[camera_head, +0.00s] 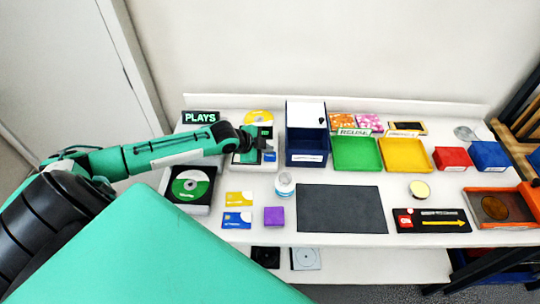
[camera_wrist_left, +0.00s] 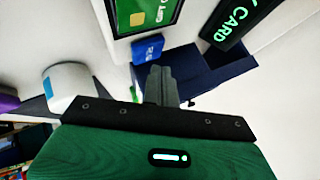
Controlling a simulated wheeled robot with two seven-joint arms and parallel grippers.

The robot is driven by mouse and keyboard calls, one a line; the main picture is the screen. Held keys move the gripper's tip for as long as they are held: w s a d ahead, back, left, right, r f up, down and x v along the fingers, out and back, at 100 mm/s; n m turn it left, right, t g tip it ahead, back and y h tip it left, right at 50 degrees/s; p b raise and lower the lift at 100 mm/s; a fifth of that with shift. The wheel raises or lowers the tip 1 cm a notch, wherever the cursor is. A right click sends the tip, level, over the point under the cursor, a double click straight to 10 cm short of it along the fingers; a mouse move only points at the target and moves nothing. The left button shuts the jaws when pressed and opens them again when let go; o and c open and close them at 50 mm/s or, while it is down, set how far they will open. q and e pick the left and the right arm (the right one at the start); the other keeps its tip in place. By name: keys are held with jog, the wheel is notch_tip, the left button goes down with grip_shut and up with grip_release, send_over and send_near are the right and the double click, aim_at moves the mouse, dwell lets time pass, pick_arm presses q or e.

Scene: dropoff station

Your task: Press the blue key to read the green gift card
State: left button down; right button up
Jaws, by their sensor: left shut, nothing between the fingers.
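The white card reader (camera_head: 245,165) stands at the back left of the table, partly hidden by my left gripper (camera_head: 252,142). Its blue key (camera_head: 269,156) shows just right of the gripper. In the left wrist view, the green gift card (camera_wrist_left: 150,14) with its gold chip lies in a dark frame, and the blue key (camera_wrist_left: 148,49) is beside it. My left gripper's fingers (camera_wrist_left: 160,72) are shut and empty, with their tips close to the blue key. I cannot tell whether they touch it. My right gripper is not in view.
A navy bin (camera_head: 307,156) stands right of the reader. A disc tray (camera_head: 190,202), a yellow card (camera_head: 239,198), a blue card (camera_head: 237,219) and a white bottle (camera_head: 284,186) are nearby. A lit sign (camera_head: 201,117) reads "PLAYS". The dark mat (camera_head: 341,208) is clear.

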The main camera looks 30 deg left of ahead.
aim_at(267, 157)
pick_arm(q)
jog(key=shift+f, duration=0.1)
dwell(0.5)
jog(key=shift+f, duration=0.3)
jog(key=shift+f, duration=0.5)
dwell(0.8)
jog(key=shift+r, duration=0.15)
jog(key=shift+r+p, duration=0.6)
jog(key=shift+r, duration=0.15)
notch_tip(267, 157, up, 5)
jog(key=p, duration=0.4)
